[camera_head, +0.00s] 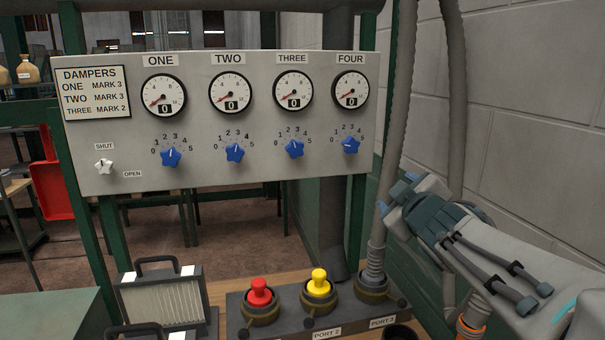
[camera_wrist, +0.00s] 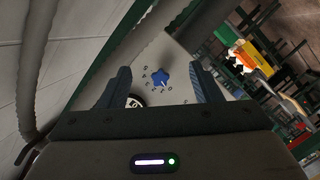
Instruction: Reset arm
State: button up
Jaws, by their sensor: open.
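My gripper (camera_head: 398,190) is at the right in the head view, in front of the panel's right edge and apart from it. In the wrist view its two blue fingers stand apart and my gripper (camera_wrist: 163,85) is open and empty. One blue knob (camera_wrist: 160,77) shows between the fingers, with a gap to it. The grey panel (camera_head: 215,130) carries four gauges marked ONE to FOUR, each reading 0. Below them are the blue knobs, such as the knob under FOUR (camera_head: 351,146). A white SHUT/OPEN knob (camera_head: 104,166) is at lower left.
A grey hose (camera_head: 397,110) hangs near my gripper, by the block wall (camera_head: 530,80). On the bench below are a red plug (camera_head: 260,292), a yellow plug (camera_head: 319,284) and a filter box (camera_head: 165,300). A dampers sign (camera_head: 93,93) is on the panel's left.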

jog(key=s+f+m+g+h, duration=0.2)
jog(key=s+f+m+g, duration=0.5)
jog(key=f, duration=0.5)
jog(key=s+a+f+m+g+y, duration=0.1)
jog(key=s+a+f+g, duration=0.1)
jog(key=s+f, duration=0.3)
jog(key=s+a+f+m+g+y, duration=0.1)
jog(key=s+a+f+g, duration=0.2)
jog(key=s, duration=0.7)
notch_tip(320, 180, down, 3)
jog(key=shift+s+a+r+g, duration=0.1)
jog(key=shift+s+a+g, duration=0.15)
jog(key=shift+g, duration=0.45)
